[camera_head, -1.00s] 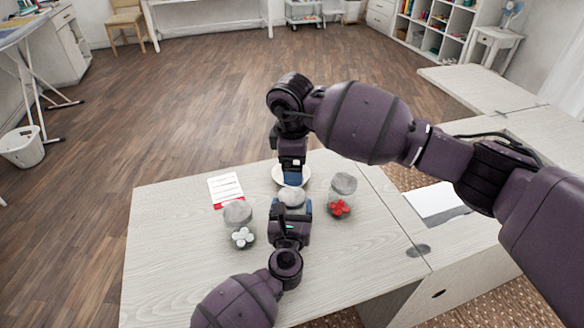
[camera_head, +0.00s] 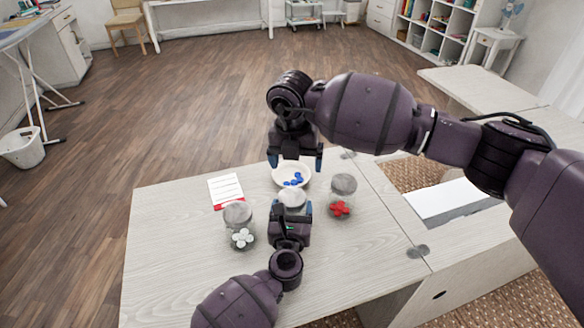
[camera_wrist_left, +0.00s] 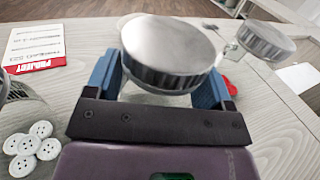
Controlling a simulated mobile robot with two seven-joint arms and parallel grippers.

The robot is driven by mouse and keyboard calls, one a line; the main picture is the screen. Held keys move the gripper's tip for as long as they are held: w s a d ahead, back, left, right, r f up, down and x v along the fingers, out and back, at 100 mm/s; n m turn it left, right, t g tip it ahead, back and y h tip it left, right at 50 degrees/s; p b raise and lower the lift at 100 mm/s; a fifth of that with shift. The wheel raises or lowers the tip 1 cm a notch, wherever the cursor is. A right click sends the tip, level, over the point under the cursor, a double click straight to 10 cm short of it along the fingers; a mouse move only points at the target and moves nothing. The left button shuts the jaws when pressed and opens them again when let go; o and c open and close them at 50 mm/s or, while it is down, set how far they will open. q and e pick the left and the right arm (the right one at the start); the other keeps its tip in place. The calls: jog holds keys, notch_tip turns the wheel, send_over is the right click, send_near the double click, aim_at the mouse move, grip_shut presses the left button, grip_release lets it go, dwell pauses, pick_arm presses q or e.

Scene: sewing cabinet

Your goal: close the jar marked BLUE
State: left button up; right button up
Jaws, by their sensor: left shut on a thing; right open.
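My left gripper (camera_head: 291,209) has its blue fingers shut around a clear jar in the middle of the table. A grey metal lid (camera_head: 292,197) is on top of this jar; it shows large between the fingers in the left wrist view (camera_wrist_left: 170,48). I cannot tell whether it is fully seated. The jar's body, contents and any label are mostly hidden by the gripper. My right gripper (camera_head: 296,161) is open and empty, above the far side of a white bowl (camera_head: 279,181) holding several blue buttons (camera_head: 293,181).
A lidded jar with white buttons (camera_head: 239,226) stands left of the held jar. A lidded jar with red buttons (camera_head: 341,198) stands right. A red and white card (camera_head: 226,190) lies at the back left. The table's front left is clear.

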jog(key=n, duration=0.4)
jog(key=shift+s+n, duration=0.1)
jog(key=shift+n, duration=0.2)
jog(key=n, duration=0.4)
jog(key=shift+s+f, duration=0.1)
jog(key=shift+f, duration=0.05)
jog(key=n, duration=0.4)
jog(key=shift+s+f, duration=0.15)
jog(key=n, duration=0.4)
jog(key=shift+s+a+f+n, duration=0.1)
jog(key=shift+s+f+n, duration=0.05)
jog(key=shift+n, duration=0.15)
jog(key=n, duration=0.4)
jog(key=shift+s+a+f+g, duration=0.1)
jog(key=shift+s+g, duration=0.05)
jog(key=shift+g, duration=0.15)
jog(key=n, duration=0.4)
jog(key=shift+s+a+n+y, duration=0.1)
jog(key=shift+a+n+y, duration=0.05)
jog(key=shift+n+y, duration=0.15)
jog(key=n, duration=0.6)
jog(key=shift+a+n, duration=0.1)
jog(key=shift+n, duration=0.3)
